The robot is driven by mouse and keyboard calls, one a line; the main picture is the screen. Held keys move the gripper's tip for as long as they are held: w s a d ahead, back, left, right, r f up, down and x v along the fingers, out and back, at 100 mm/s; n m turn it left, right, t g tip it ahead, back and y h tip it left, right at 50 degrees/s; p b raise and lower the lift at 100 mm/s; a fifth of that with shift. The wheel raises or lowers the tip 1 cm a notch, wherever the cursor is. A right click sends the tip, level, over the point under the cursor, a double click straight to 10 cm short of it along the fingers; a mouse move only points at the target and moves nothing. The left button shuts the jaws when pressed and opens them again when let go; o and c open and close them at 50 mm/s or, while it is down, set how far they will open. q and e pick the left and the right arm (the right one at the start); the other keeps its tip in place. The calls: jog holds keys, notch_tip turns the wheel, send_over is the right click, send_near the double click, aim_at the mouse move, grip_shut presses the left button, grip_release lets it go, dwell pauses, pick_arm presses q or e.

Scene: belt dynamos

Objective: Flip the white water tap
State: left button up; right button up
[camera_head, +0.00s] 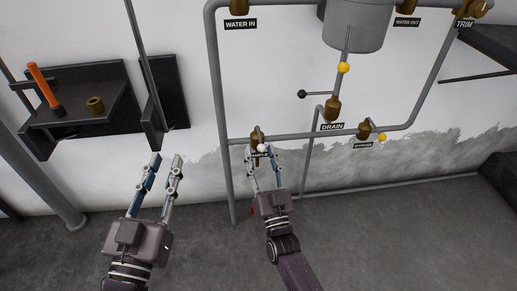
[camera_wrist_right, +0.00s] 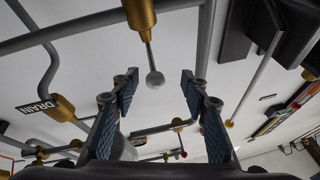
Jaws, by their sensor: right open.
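The white water tap has a white ball knob (camera_head: 262,148) on a thin lever below a brass valve body (camera_head: 256,135) on the lower pipe. In the right wrist view the white knob (camera_wrist_right: 155,78) hangs from the brass body (camera_wrist_right: 139,14) and appears between the fingertips. My right gripper (camera_head: 264,153) is open, its two fingers on either side of the knob in the picture. I cannot tell whether they touch it. My left gripper (camera_head: 168,160) is open and empty, in front of the wall, left of the pipes. The tap's label is partly hidden by my right fingers.
Other taps have yellow knobs (camera_head: 344,67) and a black knob (camera_head: 301,94). A grey tank (camera_head: 357,22) is above. A dark shelf (camera_head: 75,118) with an orange-handled object (camera_head: 43,84) and a brass ring (camera_head: 95,104) is at left. A vertical grey pipe (camera_head: 221,100) stands between my grippers.

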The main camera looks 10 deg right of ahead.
jog(key=a+v, duration=0.1)
jog(key=v, duration=0.8)
jog(key=shift+s+d, duration=0.25)
jog(key=shift+d, duration=0.15)
